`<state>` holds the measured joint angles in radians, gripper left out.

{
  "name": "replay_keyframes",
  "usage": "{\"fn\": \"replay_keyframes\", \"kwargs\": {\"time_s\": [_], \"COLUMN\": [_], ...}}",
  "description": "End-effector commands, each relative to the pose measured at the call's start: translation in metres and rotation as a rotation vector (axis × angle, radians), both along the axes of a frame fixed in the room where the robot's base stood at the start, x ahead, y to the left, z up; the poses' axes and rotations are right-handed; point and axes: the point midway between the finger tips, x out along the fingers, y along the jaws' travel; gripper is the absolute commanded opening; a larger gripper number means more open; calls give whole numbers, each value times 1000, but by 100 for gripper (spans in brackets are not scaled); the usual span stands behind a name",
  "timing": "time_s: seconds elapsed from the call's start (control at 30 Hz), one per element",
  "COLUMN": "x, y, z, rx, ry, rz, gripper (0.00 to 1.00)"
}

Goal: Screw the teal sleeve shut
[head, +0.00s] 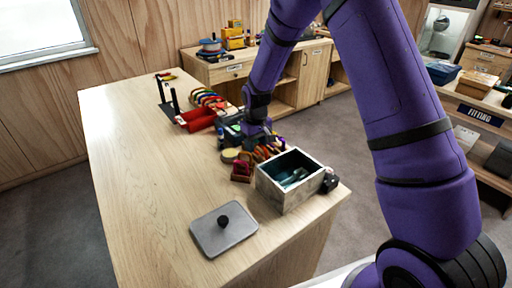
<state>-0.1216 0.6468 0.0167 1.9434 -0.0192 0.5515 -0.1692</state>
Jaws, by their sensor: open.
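My gripper (252,136) points down over the far-right part of the wooden workbench (150,165), among a cluster of small gear. Its jaws are open; the fingertips are small and partly lost among dark items. A small greenish patch shows beside the gripper, but I cannot tell whether it is the teal sleeve. Dark teal items (293,178) lie inside the open grey box (285,195), too small to make out. No sleeve can be clearly told apart, nor whether it is open or screwed shut.
A grey lid with a black knob (223,230) lies on the near bench. Red trays (197,120), a row of coloured carabiners (207,97) and a black upright stand (168,98) sit at the back. The bench's left side is clear. A cabinet (305,70) stands behind.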

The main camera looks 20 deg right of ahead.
Motion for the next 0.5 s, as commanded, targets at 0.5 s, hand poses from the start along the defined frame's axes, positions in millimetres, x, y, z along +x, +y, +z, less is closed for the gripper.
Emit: {"fn": "replay_keyframes", "kwargs": {"time_s": [0.5], "x": [-3], "y": [9], "z": [0], "rx": [0], "ry": [0], "rz": [0], "gripper": [47]}}
